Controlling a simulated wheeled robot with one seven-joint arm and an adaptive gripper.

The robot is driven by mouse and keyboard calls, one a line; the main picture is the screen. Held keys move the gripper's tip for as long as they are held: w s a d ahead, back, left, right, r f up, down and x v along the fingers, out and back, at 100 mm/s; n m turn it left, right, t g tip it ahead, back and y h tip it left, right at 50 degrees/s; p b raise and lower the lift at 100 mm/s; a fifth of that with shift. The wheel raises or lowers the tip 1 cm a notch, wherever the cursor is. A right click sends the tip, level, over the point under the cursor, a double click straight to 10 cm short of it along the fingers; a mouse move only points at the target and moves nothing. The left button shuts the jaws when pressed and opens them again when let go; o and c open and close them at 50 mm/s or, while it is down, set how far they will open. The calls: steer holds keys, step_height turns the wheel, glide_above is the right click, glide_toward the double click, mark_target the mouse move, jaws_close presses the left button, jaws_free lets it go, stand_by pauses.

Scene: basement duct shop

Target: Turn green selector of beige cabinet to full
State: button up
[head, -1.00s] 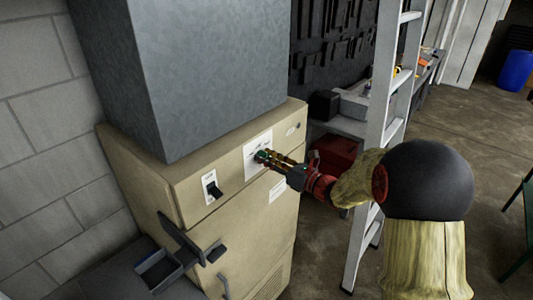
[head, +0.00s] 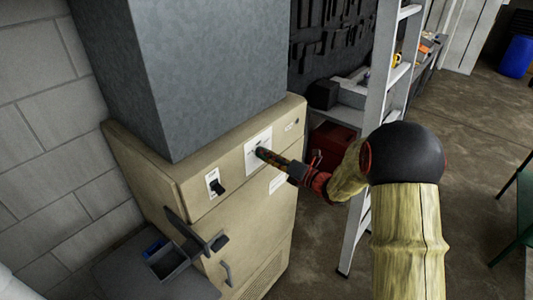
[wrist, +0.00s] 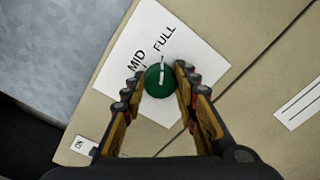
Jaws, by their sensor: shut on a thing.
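The beige cabinet (head: 250,225) stands left of centre in the head view. Its green selector (wrist: 157,84) sits on a white label plate (wrist: 195,65) marked MID and FULL in the wrist view. The selector's white pointer line points up, roughly at the tick under FULL. My gripper (wrist: 157,83) is shut on the selector, one finger on each side. In the head view my gripper (head: 264,154) reaches the label plate from the right and hides most of the selector.
A black switch (head: 216,187) on a white plate is left of the selector. A ladder (head: 375,150) stands close behind my arm. A grey duct (head: 190,70) rises above the cabinet.

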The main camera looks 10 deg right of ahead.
stand_by(0.3)
steer(key=o, duration=1.1)
steer(key=shift+c, duration=0.2)
steer(key=shift+o, duration=0.5)
steer(key=v, duration=1.2)
